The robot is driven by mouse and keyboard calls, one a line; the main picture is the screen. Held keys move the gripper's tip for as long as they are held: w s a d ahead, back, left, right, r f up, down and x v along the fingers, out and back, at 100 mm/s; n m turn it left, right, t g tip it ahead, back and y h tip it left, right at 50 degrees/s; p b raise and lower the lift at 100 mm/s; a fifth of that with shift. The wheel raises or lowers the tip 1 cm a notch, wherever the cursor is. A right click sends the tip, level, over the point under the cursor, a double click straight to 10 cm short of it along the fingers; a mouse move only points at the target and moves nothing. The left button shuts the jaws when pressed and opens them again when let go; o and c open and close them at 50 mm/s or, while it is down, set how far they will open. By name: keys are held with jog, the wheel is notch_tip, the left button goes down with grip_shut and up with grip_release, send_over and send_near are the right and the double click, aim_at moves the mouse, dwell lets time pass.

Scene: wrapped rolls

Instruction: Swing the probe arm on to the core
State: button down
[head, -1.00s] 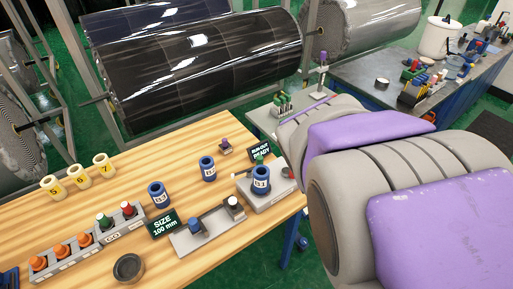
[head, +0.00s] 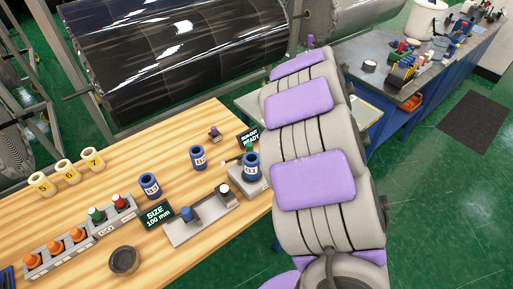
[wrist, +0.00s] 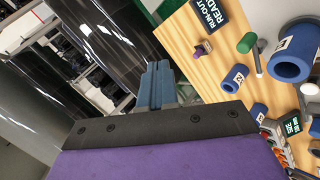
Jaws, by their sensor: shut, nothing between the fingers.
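The blue core (head: 251,167) stands upright on the grey run-out gauge (head: 262,183) at the right end of the wooden table. It also shows at the right of the wrist view (wrist: 294,52). The probe arm is a thin rod with a green knob (wrist: 247,43) and a pale ball end (wrist: 258,75), beside the core and apparently apart from it. In the head view it is small and partly hidden. My gripper (wrist: 158,68) is shut and empty, left of the probe and core in the wrist view. My arm hides it in the head view.
The RUN-OUT READY sign (head: 248,138) stands behind the gauge. Blue cores (head: 150,186), a size gauge (head: 203,222) and a plug rack (head: 82,238) occupy the table. A large dark wrapped roll (head: 180,55) lies behind. Bare wood lies at the table's back.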

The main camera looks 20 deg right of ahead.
jog(key=s+a+f+n+g+y, duration=0.1)
jog(key=s+a+f+g+y, duration=0.1)
jog(key=f, duration=0.3)
jog(key=s+a+f+n+g+y, duration=0.2)
jog(key=s+f, duration=0.2)
jog(key=f, duration=0.1)
jog(key=shift+s+a+f+g+y, duration=0.2)
jog(key=shift+a+f+g+y, duration=0.1)
jog(key=shift+y, duration=0.1)
jog(key=b+x, duration=0.2)
jog(key=x, duration=0.8)
jog(key=shift+f, duration=0.1)
jog(key=shift+w+r+p, duration=0.15)
jog(key=shift+r+p, duration=0.05)
jog(key=shift+p, duration=0.15)
